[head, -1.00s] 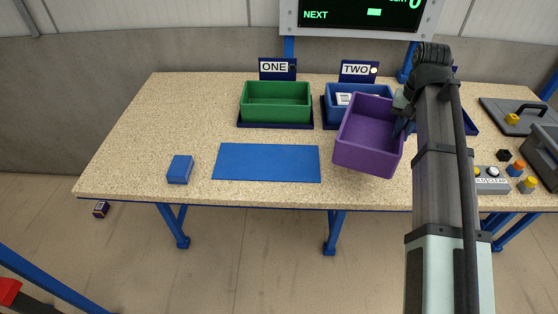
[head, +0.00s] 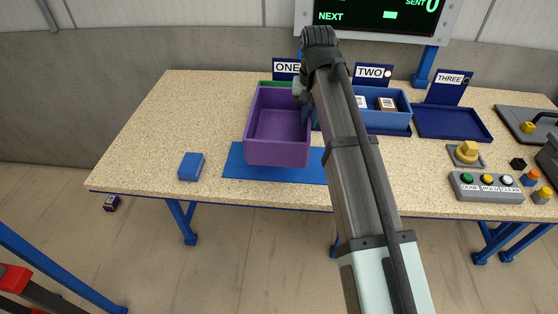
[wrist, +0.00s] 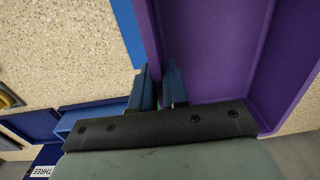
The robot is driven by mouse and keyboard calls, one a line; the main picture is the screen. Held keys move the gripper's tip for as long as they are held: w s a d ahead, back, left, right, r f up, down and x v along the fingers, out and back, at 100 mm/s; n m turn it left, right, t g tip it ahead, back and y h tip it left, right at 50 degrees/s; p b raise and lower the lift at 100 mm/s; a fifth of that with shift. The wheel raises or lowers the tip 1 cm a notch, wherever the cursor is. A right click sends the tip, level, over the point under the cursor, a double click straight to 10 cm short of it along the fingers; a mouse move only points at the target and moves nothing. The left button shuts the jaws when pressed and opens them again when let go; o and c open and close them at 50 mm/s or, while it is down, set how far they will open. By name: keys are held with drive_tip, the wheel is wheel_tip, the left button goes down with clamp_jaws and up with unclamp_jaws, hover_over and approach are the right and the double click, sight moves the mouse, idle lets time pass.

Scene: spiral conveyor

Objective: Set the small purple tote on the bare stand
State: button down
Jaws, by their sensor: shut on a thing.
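The small purple tote (head: 277,150) hangs over the blue mat in the head view, in front of the green tote (head: 275,84) at the stand marked ONE. It is upright and empty. My gripper (head: 304,98) is shut on its right side wall; the wrist view shows the fingers (wrist: 159,88) at the purple wall (wrist: 205,45). The bare stand (head: 452,124) is a dark blue tray under the sign THREE (head: 449,80), right of the tote, with nothing on it.
A blue tote (head: 388,119) with boxes sits at the sign TWO (head: 373,74). The blue mat (head: 237,165) lies partly under the purple tote. A blue box (head: 191,167) is at left. A button panel (head: 485,187) and yellow knob (head: 467,152) stand in front of THREE.

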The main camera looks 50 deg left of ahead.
drive_tip(key=shift+s+a+f, duration=0.1)
drive_tip(key=shift+s+a, duration=0.1)
drive_tip(key=shift+s, duration=0.05)
drive_tip(key=shift+f, duration=4.9)
drive_tip(key=shift+f, duration=0.1)
drive_tip(key=c, duration=1.1)
unclamp_jaws()
wheel_tip(320, 180, up, 12)
drive_tip(key=shift+r, duration=0.15)
drive_tip(key=shift+c, duration=0.2)
